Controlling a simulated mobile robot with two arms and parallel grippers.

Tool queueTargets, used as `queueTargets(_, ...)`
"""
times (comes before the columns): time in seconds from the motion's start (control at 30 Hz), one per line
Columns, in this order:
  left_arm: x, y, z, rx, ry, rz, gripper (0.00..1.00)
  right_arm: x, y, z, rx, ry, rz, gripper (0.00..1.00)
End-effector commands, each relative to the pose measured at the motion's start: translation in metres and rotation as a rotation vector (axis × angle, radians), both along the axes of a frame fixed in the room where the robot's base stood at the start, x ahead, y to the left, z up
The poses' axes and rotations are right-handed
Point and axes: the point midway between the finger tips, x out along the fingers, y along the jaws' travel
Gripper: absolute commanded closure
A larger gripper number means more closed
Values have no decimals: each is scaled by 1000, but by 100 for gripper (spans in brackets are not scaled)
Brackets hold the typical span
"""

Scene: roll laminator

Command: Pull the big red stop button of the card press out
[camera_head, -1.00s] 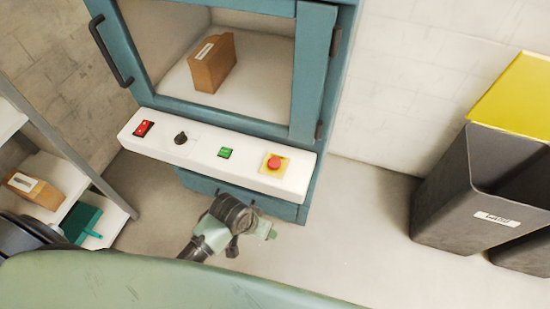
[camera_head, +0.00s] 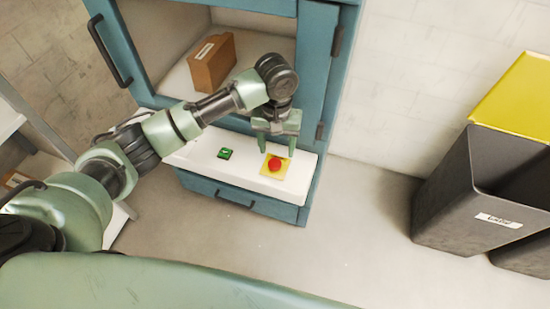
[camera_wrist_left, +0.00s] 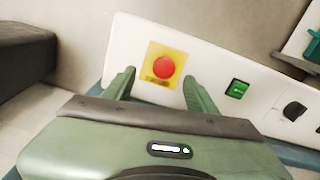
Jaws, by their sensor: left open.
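The big red stop button (camera_head: 274,164) sits on a yellow square plate near the right end of the white control panel (camera_head: 240,177) of the teal card press (camera_head: 320,60). It also shows in the left wrist view (camera_wrist_left: 164,67), between and beyond the fingertips. My left gripper (camera_head: 277,149) is open, just above and behind the button in the head view. Its two fingers (camera_wrist_left: 158,84) point toward the plate, one on each side of the button. I cannot tell whether either finger touches anything. My right gripper is not in view.
A green switch (camera_head: 225,153) is left of the button; it also shows in the wrist view (camera_wrist_left: 237,88). A dark knob (camera_wrist_left: 294,111) is farther along. A cardboard box (camera_head: 212,62) is inside the press. Grey bins (camera_head: 465,200) stand right; the floor between is clear.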

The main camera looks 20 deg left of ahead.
Motion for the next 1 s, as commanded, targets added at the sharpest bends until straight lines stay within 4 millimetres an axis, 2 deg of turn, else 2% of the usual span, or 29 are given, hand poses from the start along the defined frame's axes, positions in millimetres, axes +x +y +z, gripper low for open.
queueTargets(0.07, 6, 7, 4, 15, 4, 27, 43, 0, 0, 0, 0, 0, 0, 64)
queueTargets(0.17, 7, 9, -2, 17, 8, 40, 43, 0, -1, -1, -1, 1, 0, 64)
queueTargets(0.4, 7, 8, -40, 17, 9, 38, 43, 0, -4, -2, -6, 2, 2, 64)
queueTargets(0.6, 7, 8, -64, 16, 6, 36, 43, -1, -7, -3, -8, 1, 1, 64)
queueTargets(0.97, 7, 8, -71, 16, 4, 35, 43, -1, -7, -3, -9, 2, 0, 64)
queueTargets(1.0, 7, 8, -71, 16, 4, 35, 51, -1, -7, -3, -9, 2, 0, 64)
